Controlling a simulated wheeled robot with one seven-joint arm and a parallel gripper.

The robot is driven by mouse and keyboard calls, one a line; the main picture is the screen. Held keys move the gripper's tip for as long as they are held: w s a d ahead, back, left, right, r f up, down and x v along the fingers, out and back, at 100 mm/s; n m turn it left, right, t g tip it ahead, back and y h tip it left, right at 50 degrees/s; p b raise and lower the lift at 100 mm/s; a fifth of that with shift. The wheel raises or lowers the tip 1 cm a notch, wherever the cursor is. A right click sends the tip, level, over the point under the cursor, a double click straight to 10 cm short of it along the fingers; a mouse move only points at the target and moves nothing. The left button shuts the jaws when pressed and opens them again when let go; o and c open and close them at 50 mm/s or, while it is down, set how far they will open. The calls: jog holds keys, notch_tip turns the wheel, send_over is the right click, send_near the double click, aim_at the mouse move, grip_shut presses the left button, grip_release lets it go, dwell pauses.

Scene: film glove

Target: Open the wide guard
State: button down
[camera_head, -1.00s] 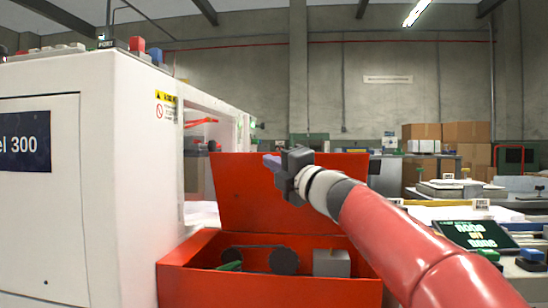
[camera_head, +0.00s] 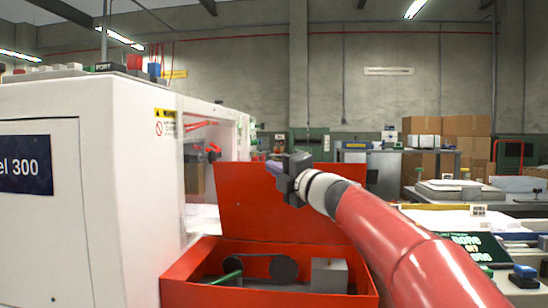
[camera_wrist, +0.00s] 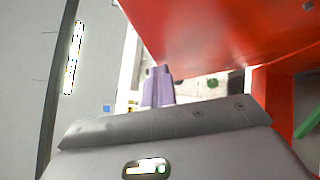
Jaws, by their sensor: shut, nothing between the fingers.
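The wide guard is, as far as I can tell, the red lid (camera_head: 285,205) on a red box (camera_head: 262,297) in the head view. It stands raised and tilted back, with the box open below it. A belt on dark pulleys (camera_head: 284,268), a grey block (camera_head: 329,275) and a green piece (camera_head: 228,277) show inside. My gripper (camera_head: 274,167) is in front of the lid's upper edge; contact is unclear. In the wrist view its purple fingers (camera_wrist: 158,86) are together and empty, beside the red panel (camera_wrist: 235,35).
A large white machine (camera_head: 60,220) with a clear-sided opening stands left of the box. A bench with papers and a dark screen (camera_head: 478,247) is at the right. Cardboard boxes (camera_head: 466,125) stand behind it. My arm reaches across the box's right side.

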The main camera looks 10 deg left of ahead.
jog(key=w+p, duration=0.1)
jog(key=p, duration=0.1)
jog(key=w+r+m+p, duration=0.1)
jog(key=p, duration=0.1)
jog(key=shift+w+d+h+p, duration=0.1)
jog(key=shift+w+h+p, duration=0.1)
jog(key=shift+h+p, duration=0.2)
jog(key=shift+f, duration=0.1)
